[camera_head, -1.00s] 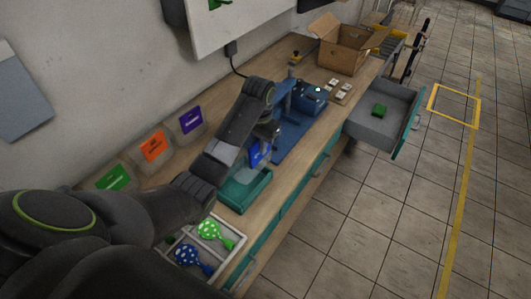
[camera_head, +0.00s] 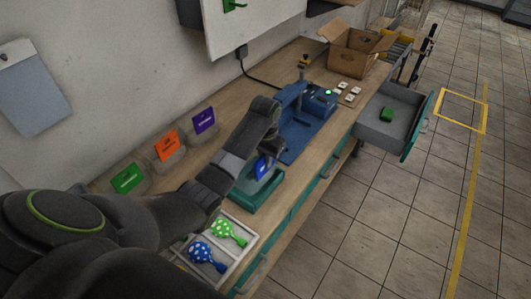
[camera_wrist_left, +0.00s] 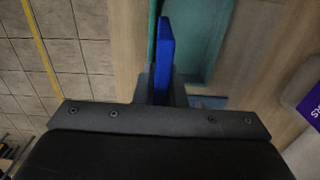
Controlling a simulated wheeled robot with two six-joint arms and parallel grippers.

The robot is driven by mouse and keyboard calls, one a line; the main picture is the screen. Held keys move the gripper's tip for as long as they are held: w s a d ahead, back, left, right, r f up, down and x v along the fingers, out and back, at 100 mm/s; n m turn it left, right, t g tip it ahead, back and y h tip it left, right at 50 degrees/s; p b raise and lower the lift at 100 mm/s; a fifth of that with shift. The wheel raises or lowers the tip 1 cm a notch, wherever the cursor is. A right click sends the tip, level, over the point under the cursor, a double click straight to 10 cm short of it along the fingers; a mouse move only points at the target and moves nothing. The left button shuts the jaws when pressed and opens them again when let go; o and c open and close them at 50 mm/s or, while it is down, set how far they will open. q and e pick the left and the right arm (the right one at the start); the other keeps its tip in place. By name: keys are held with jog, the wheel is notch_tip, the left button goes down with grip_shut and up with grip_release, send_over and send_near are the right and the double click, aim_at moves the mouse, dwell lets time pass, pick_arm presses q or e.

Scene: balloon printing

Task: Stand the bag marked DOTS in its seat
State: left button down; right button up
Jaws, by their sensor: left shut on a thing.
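My left gripper (camera_head: 266,154) is shut on a blue bag (camera_head: 262,168). In the left wrist view the blue bag (camera_wrist_left: 165,52) shows edge-on between the fingers (camera_wrist_left: 160,85). The bag is over the teal tray (camera_head: 264,202) on the bench; I cannot tell whether they touch. Its marking is not readable. A green bag (camera_head: 127,178), an orange bag (camera_head: 167,146) and a purple bag (camera_head: 204,121) stand tilted back in grey holders along the wall. The forearm hides part of the bench beside them. My right gripper is not in view.
A white divided tray (camera_head: 247,238) holds a green and a blue dotted balloon. A blue press (camera_head: 309,108) stands beyond the teal tray, with a cardboard box (camera_head: 352,58) farther back. An open drawer (camera_head: 377,135) juts out at the right, holding a green block (camera_head: 387,114).

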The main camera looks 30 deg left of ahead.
aim_at(266, 171)
pick_arm(q)
jog(key=shift+f+b, duration=0.4)
jog(key=shift+f, duration=0.55)
jog(key=shift+f+b, duration=0.95)
jog(key=shift+b, duration=0.25)
jog(key=shift+f, duration=0.65)
jog(key=c, duration=1.4)
grip_release()
jog(key=shift+r, duration=0.1)
